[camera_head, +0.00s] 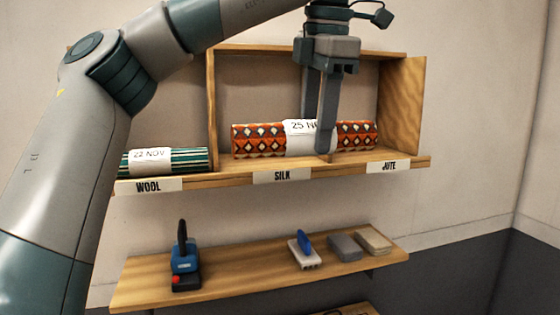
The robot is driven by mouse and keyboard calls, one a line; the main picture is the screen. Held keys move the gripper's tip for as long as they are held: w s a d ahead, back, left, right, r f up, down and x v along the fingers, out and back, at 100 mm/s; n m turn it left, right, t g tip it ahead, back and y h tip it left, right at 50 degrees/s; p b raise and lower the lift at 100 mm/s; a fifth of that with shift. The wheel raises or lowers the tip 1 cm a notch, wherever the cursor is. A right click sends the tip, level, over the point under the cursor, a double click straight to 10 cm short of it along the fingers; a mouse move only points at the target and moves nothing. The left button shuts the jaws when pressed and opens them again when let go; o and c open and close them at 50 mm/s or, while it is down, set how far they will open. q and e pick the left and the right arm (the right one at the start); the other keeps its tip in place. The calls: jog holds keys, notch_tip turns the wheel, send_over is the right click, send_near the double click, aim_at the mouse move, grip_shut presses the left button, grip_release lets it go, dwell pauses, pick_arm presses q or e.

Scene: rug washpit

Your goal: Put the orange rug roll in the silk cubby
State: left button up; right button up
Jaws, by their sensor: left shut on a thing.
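The orange rug roll (258,141) has a dark and cream diamond pattern and a white paper band reading "25 N…", partly covered by my finger. It lies level at the shelf unit, over the SILK label and reaching right towards the JUTE label. My left gripper (318,136) comes down from above and is shut on the roll near its middle, one finger in front and the other partly hidden behind the band. The silk cubby (262,94) is behind the roll, above the SILK label (281,176). Whether the roll touches the shelf board is unclear. My right gripper is not in view.
A green striped roll (190,159) tagged "22 NOV" lies above the WOOL label (148,186), left of an upright divider (211,110). The lower shelf (222,282) holds a blue tool (185,262), a brush (304,250) and two blocks. My left arm covers the left side.

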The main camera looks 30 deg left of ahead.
pick_arm(q)
jog(key=shift+a, duration=0.1)
jog(key=shift+w+a+f+p, duration=0.6)
jog(key=shift+w+a+p, duration=0.9)
jog(key=shift+w+a, duration=0.8)
jog(key=shift+w+a+f+p, duration=0.55)
jog(key=shift+w+a+p, duration=1.2)
jog(key=shift+a, duration=0.9)
jog(key=shift+w+a+f+p, duration=0.6)
jog(key=shift+w+a+p, duration=0.7)
jog(key=shift+w+a, duration=1.1)
jog(key=shift+s, duration=0.1)
jog(key=shift+f, duration=0.1)
